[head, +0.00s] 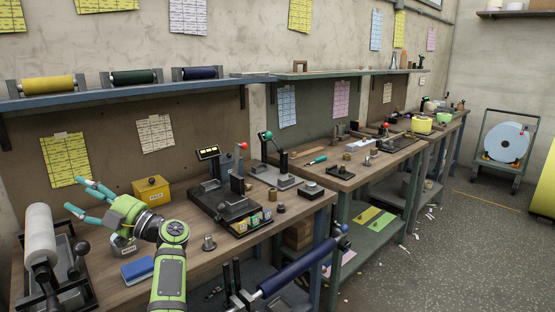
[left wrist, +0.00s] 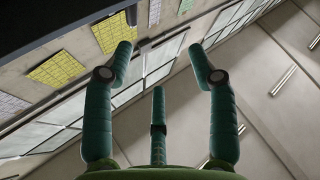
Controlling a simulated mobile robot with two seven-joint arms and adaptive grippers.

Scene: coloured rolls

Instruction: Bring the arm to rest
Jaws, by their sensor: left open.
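My left gripper (head: 84,199) is green with teal fingers. In the head view it is above the left part of the wooden workbench, pointing left, with its fingers spread and nothing between them. The left wrist view shows the same open fingers (left wrist: 165,70) against the wall, windows and ceiling. My green and grey left arm comes up from the bottom of the head view. My right gripper is not in view.
Close to the gripper are a white roll on a black stand (head: 40,235), a yellow box (head: 151,190) and a blue book (head: 137,269). A black press (head: 225,200) stands to the right. A shelf (head: 150,90) above holds yellow, green and blue rolls. Floor (head: 440,260) is open at right.

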